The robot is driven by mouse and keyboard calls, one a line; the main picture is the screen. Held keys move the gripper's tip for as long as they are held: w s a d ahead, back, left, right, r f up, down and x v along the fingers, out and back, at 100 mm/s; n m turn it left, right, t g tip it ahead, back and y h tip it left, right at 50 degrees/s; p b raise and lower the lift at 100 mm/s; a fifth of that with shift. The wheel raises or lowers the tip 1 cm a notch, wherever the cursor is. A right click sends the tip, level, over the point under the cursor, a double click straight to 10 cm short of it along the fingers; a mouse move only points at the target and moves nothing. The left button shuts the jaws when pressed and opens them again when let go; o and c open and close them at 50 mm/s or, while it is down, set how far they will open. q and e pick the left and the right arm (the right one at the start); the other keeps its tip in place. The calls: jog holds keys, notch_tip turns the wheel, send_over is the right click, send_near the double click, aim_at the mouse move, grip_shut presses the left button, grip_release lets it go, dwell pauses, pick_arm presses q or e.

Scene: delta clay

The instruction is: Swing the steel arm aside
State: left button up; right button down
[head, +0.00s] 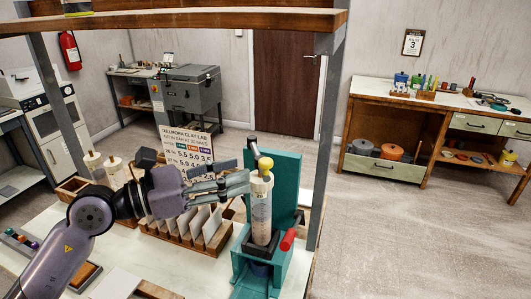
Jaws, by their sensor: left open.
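A teal stand (285,192) at the bench's right front holds an upright pale cylinder (261,205). A yellow ball knob (265,163) sits over the cylinder's top. I cannot clearly separate the steel arm from my grey fingers near this knob; part of it may be hidden. My left gripper (240,182) reaches in from the left, open, with its fingertips just left of the cylinder's upper part and the knob. Whether they touch is unclear. A red handle (288,239) sticks out low on the stand's right. My right gripper is not in view.
A wooden rack of upright pale tiles (205,224) stands under my left gripper. More pale cylinders (114,170) stand at the left, behind my arm. A sign board (187,148) is behind. A grey post (325,130) rises right of the stand. Open floor lies beyond.

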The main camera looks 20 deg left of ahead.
aim_at(266, 160)
pick_arm(q)
jog(key=p+x, duration=0.3)
jog(key=x, duration=0.3)
jog(key=shift+w+d+r, duration=0.1)
jog(key=shift+w+r, duration=0.05)
jog(key=shift+r, duration=0.05)
jog(key=shift+w+d+f+p, duration=0.2)
jog(key=shift+w+d+p, duration=0.1)
jog(key=shift+d, duration=0.1)
jog(key=shift+c, duration=0.5)
grip_shut()
